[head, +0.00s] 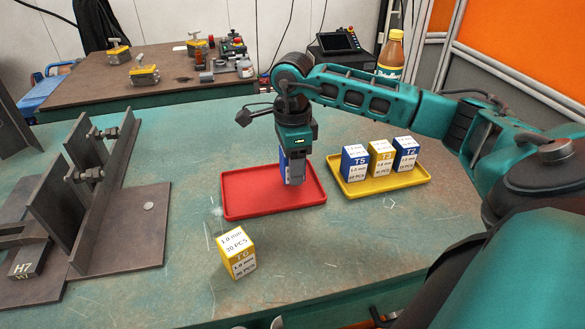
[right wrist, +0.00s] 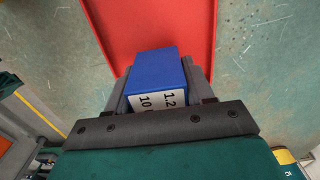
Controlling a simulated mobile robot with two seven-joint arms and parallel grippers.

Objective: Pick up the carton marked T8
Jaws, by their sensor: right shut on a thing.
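My right gripper (head: 294,178) points down over the red tray (head: 245,207) and is shut on a blue and white carton (head: 284,164). The gripper hides most of this carton in the head view. In the right wrist view the blue carton (right wrist: 158,68) sits between the two fingers, with "1.2" and "10" on its white face. No T8 mark shows on it, and I cannot tell whether it touches the tray. No other carton in view reads T8. My left gripper is not in view.
A yellow carton marked T6 (head: 238,254) stands in front of the red tray. A yellow tray (head: 395,183) at right holds cartons T5 (head: 355,163), T3 (head: 380,158) and T2 (head: 404,154). Steel fixtures (head: 110,215) stand at left. A bottle (head: 391,55) stands behind my right arm.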

